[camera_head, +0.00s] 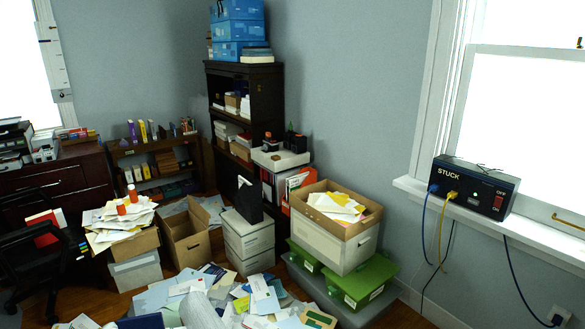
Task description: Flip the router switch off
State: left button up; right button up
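The router (468,187) is a black box with the word "STUCK" on its front. It stands on the white window sill at the right. Its red switch (498,201) is at the right end of the front, with "OFF" printed above and "ON" below. I cannot tell which way the switch is tipped. A small light shows on the front near the middle. A blue cable (427,220) and a yellow cable (442,228) run from the front and hang down. Neither of my grippers is in view.
The window sill (545,236) juts from the wall. Below it, a wall outlet (558,316) takes a dark cable. Green bins (362,279) and an open file box (341,247) stand left of it. Papers (262,297) cover much of the floor; a strip of wood floor (398,317) is bare.

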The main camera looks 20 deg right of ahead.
aim_at(498, 202)
jog(key=z, duration=0.45)
jog(key=i+z, duration=0.1)
jog(key=z, duration=0.35)
jog(key=i+z, duration=0.1)
jog(key=z, duration=0.75)
jog(key=i+j, duration=0.6)
jog(key=i, duration=0.2)
jog(key=i+j+z, duration=0.1)
jog(key=i+j, duration=0.5)
jog(key=i, duration=0.2)
jog(key=i+j+z, duration=0.1)
jog(key=i+j, duration=0.55)
jog(key=i, duration=0.15)
